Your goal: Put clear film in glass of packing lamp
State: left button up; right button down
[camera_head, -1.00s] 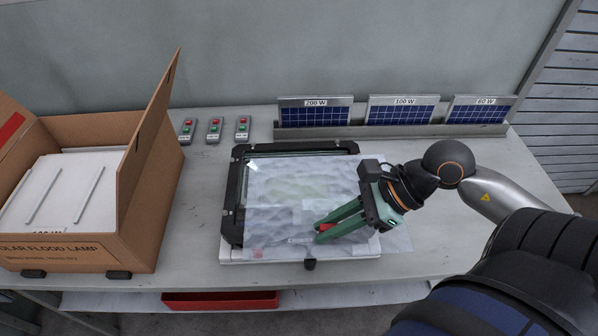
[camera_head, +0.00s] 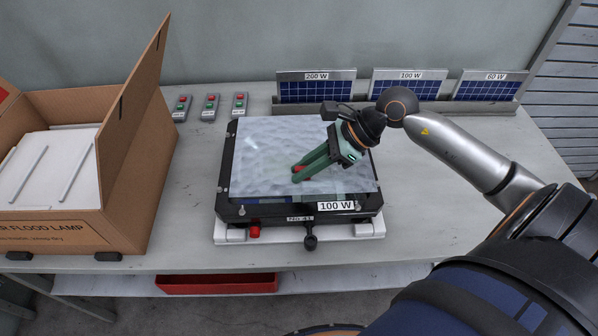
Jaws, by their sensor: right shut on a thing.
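The packing lamp (camera_head: 228,208) is a black-framed floodlight labelled 100 W, lying face up on a white base on the bench. The clear film (camera_head: 262,150) is a wrinkled, see-through sheet spread over the lamp's glass, covering most of it inside the frame. I cannot tell whether it touches the glass all over. My right gripper (camera_head: 297,174) reaches in from the right above the film's middle, shut on the film, with a small red patch at its fingertips. The gripper and wrist hide part of the film and the far right corner of the lamp. My left gripper is out of view.
An open cardboard box (camera_head: 120,229) with white panels stands at left. Several small remotes (camera_head: 211,107) lie behind the lamp. Solar panels (camera_head: 408,86) stand in a rack at the back. A red bin (camera_head: 215,284) sits on the lower shelf. The bench is clear right of the lamp.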

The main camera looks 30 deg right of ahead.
jog(key=f, duration=0.1)
jog(key=w+f+b, duration=0.1)
jog(key=w+f, duration=0.1)
jog(key=shift+w+d, duration=0.15)
jog(key=shift+d, duration=0.1)
notch_tip(320, 180, down, 3)
jog(key=shift+f+b, duration=0.1)
jog(key=shift+b, duration=0.75)
jog(key=shift+f, duration=0.1)
jog(key=c, duration=0.9)
grip_release()
jog(key=shift+o, duration=0.2)
